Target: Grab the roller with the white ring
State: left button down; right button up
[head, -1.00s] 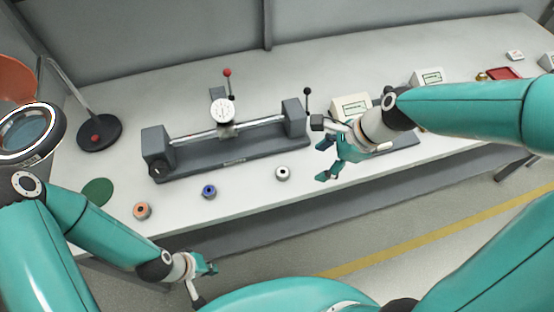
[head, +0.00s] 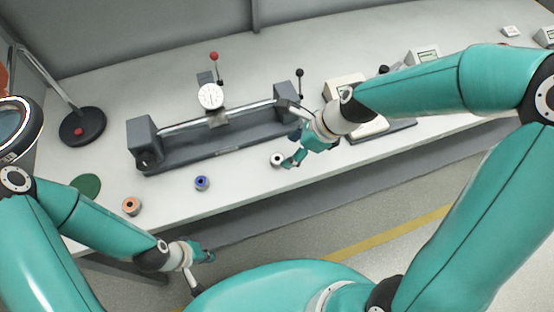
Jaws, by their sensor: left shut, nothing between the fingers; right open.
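The roller with the white ring (head: 277,160) stands near the front edge of the table, right of the blue-ringed roller (head: 202,183) and the orange-ringed roller (head: 131,206). My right gripper (head: 290,153) is open, with its fingertips close beside the white-ringed roller on its right. I cannot tell whether they touch it, and part of the roller's right side is hard to make out. My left gripper (head: 207,255) is shut and empty, low in front of the table's front edge.
A grey bench fixture (head: 200,155) with a dial gauge (head: 211,96) stands just behind the rollers. A magnifier lamp base (head: 82,126) and a green disc (head: 86,186) are at the left. Display boxes (head: 424,56) stand at the back right.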

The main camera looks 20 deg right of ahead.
aim_at(278, 158)
jog(key=x, duration=0.2)
jog(key=b+x, duration=0.1)
jog(key=x, duration=0.2)
jog(key=shift+s+a, duration=0.1)
jog(key=shift+a, duration=0.25)
grip_shut()
